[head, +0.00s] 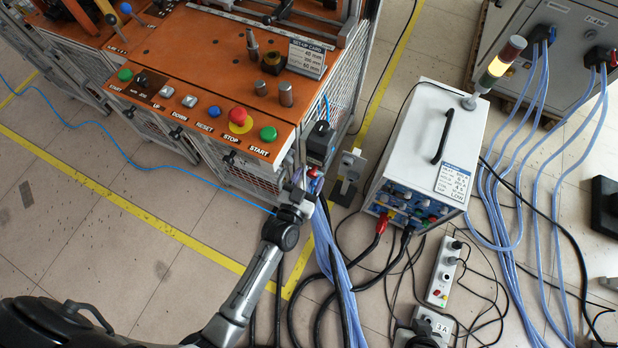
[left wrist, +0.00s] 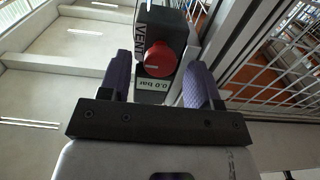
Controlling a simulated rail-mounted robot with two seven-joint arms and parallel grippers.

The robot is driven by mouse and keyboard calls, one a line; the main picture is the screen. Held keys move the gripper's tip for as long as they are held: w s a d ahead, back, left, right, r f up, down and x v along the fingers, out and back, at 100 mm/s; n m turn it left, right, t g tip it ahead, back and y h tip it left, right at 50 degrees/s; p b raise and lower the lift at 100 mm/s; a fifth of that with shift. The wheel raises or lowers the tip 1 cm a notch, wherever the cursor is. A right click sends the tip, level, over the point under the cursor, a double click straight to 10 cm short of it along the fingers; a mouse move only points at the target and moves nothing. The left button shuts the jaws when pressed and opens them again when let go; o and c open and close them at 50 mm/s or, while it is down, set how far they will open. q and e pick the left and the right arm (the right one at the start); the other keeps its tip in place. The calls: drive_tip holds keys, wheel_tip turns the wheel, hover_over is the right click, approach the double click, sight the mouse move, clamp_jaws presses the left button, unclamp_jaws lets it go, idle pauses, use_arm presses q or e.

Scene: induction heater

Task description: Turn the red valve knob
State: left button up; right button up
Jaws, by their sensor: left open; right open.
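The red valve knob (left wrist: 160,60) is in the left wrist view, on a dark block (left wrist: 160,22) marked VENT, with a 0.0 bar label just below the knob. My left gripper (left wrist: 161,66) is open. Its two purple fingers stand on either side of the knob, with a visible gap at least on the right. I cannot tell how far the fingertips reach along it. In the head view my left gripper (head: 303,190) is at the orange machine's front right corner, below a dark unit (head: 321,141); the knob is hard to make out there. My right gripper is not in view.
The orange console (head: 205,85) has buttons along its front edge. Its mesh side frame (left wrist: 275,60) runs close to the right of my left gripper. A white power unit (head: 430,140) stands to the right, with hanging cables and hoses (head: 340,275) nearby.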

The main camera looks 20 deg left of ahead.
use_arm(q)
drive_tip(key=shift+w, duration=0.15)
drive_tip(key=shift+c, duration=0.3)
drive_tip(key=c, duration=0.8)
drive_tip(key=shift+c, duration=0.2)
